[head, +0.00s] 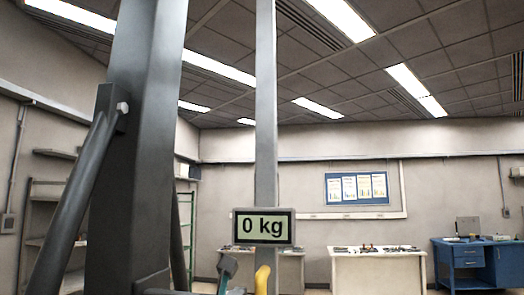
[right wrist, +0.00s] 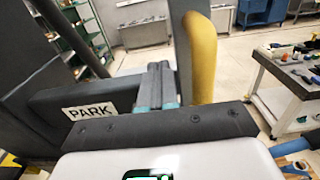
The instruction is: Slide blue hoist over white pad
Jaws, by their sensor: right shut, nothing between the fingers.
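My right gripper (head: 227,268) shows low in the head view, left of the display. In the right wrist view its fingers (right wrist: 160,84) are grey with teal sides, shut together with nothing between them. A thick yellow upright bar (right wrist: 200,55) stands just right of the fingers, and its top (head: 262,280) shows in the head view. I cannot tell whether the fingers touch it. I cannot make out a blue hoist or a white pad for sure in either view. My left gripper is not in view.
A dark grey column (head: 150,130) with a brace fills the left of the head view. A thin post (head: 265,100) carries a display (head: 263,227) reading "0 kg". A "PARK" label (right wrist: 90,111) sits on a dark beam. A tool cart (right wrist: 285,75) stands at right.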

